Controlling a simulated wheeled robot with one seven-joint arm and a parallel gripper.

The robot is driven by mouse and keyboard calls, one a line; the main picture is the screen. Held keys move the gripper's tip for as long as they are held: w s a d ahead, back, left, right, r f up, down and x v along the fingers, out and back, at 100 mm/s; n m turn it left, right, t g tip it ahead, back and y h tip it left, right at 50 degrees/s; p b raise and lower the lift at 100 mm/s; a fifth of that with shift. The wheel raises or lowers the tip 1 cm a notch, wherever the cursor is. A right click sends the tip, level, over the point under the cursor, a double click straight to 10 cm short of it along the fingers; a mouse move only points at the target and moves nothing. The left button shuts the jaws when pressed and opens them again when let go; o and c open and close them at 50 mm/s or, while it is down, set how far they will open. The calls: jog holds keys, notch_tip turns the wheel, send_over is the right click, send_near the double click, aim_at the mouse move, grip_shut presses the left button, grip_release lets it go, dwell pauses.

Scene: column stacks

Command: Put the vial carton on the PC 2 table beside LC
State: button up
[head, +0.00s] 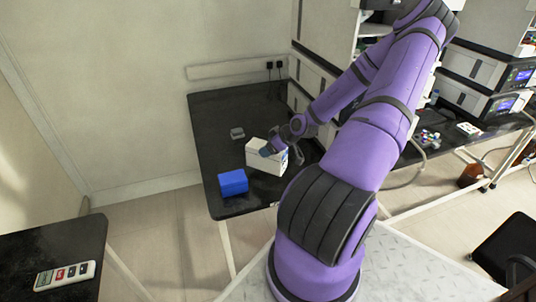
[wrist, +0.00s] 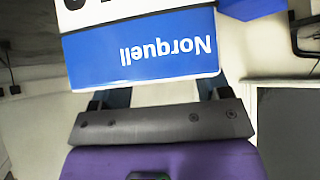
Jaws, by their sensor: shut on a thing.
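A white carton (head: 262,165) is in my gripper (head: 276,147), over the black table in the head view. In the wrist view the carton (wrist: 145,50) fills the upper middle, its blue band lettered "Norquell" upside down. My gripper (wrist: 152,95) is shut on it, with one finger at each side. I cannot tell whether the carton's underside touches the tabletop. The black table (head: 215,120) stands against the wall. I cannot read any table or instrument label.
A blue box (head: 233,182) sits near the table's front edge, left of the carton. A small grey item (head: 237,133) lies farther back. Stacked instruments (head: 305,75) stand at the table's right. Bare tabletop shows at the back left. A remote-like device (head: 65,275) lies on another table.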

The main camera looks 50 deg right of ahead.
jog(key=shift+w+a+f, duration=0.15)
jog(key=shift+w+a, duration=0.1)
jog(key=shift+d+f, duration=0.1)
jog(key=shift+f, duration=1.55)
jog(key=o, duration=1.6)
jog(key=shift+f, duration=0.1)
